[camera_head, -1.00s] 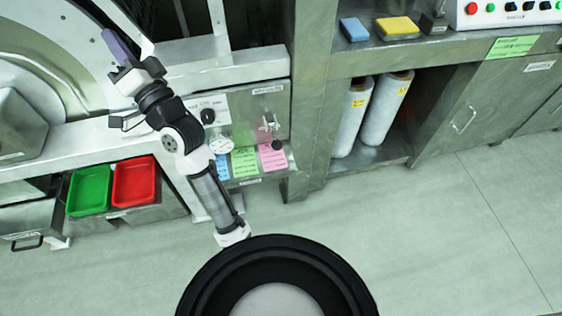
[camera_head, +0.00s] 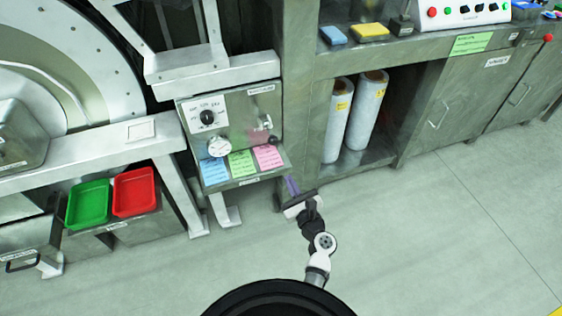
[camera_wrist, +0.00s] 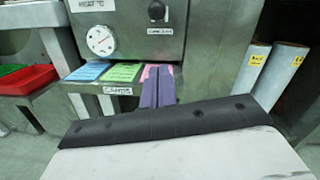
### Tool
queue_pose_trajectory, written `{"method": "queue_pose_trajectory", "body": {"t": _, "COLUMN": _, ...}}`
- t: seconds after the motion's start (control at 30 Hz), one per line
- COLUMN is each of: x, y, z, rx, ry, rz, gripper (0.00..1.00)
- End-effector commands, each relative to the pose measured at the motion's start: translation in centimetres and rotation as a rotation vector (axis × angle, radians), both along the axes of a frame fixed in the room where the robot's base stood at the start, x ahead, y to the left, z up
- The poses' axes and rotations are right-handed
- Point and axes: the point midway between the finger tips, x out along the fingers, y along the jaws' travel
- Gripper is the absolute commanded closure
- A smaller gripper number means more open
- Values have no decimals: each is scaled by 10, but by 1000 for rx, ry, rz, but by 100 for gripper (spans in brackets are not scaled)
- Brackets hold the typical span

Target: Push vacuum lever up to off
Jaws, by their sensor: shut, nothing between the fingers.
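The vacuum lever (camera_head: 264,124) appears to be the small metal fitting with a black knob (camera_head: 273,140) at the right of the grey control panel. The knob hangs low on the panel. In the wrist view the black knob (camera_wrist: 156,11) shows at the top edge, above a white label; the rest of the lever is cut off. My gripper (camera_head: 291,185) is below and in front of the panel's note shelf, apart from the lever. In the wrist view its purple fingers (camera_wrist: 157,86) are together and empty, pointing up toward the panel and partly covering the pink note.
The panel also carries a rotary switch (camera_head: 208,117) and a round gauge (camera_head: 219,147). Its sloped shelf holds blue, green (camera_head: 241,162) and pink notes. Green and red trays (camera_head: 134,192) stand left. White rolls (camera_head: 366,110) stand right. The floor in front is clear.

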Motion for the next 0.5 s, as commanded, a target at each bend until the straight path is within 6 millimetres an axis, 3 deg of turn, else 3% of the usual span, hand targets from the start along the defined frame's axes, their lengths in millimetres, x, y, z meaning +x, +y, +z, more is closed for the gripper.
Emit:
{"method": "queue_pose_trajectory", "body": {"t": 0.13, "x": -7, "y": -9, "z": -8, "rx": 48, "ry": 18, "rz": -9, "gripper": 100}}
{"method": "queue_pose_trajectory", "body": {"t": 0.5, "x": -5, "y": -8, "z": -8, "rx": 48, "ry": 18, "rz": -9, "gripper": 100}}
